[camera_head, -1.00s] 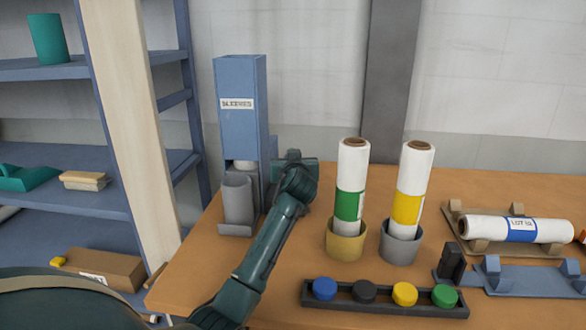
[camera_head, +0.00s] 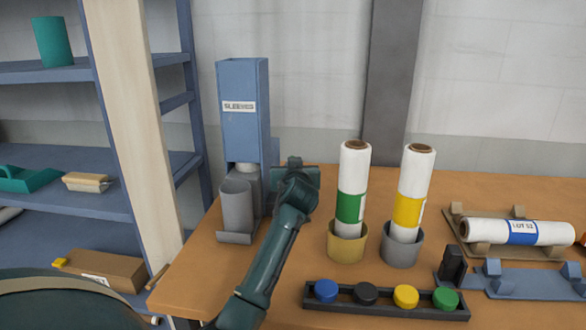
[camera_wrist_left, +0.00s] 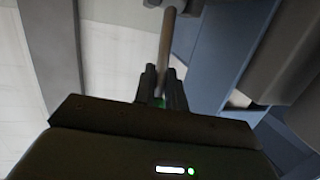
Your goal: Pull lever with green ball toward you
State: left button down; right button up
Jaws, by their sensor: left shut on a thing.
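The blue dispenser (camera_head: 242,120) labelled like "SLEEVES" stands at the table's left back. The lever rod (camera_wrist_left: 167,45) shows in the left wrist view, running between my gripper's fingers. A bit of the green ball (camera_wrist_left: 161,103) shows low between the fingers. My left gripper (camera_wrist_left: 164,76) is shut on the ball. In the head view my left wrist is just right of the dispenser and hides the lever, ball and fingers. My right gripper is in neither view.
Green-banded (camera_head: 353,190) and yellow-banded (camera_head: 413,190) rolls stand upright in cups to the right. A black tray (camera_head: 385,313) with coloured knobs lies in front. A grey cup (camera_head: 236,207) is at the dispenser's foot. Shelving (camera_head: 60,205) stands left.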

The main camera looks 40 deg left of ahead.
pick_arm(q)
jog(key=c, duration=1.6)
grip_release()
jog(key=shift+s+f, duration=0.1)
jog(key=shift+f, duration=0.05)
jog(key=shift+o, duration=0.2)
jog(key=v, duration=1.3)
jog(key=shift+b, duration=0.3)
jog(key=shift+d, duration=0.1)
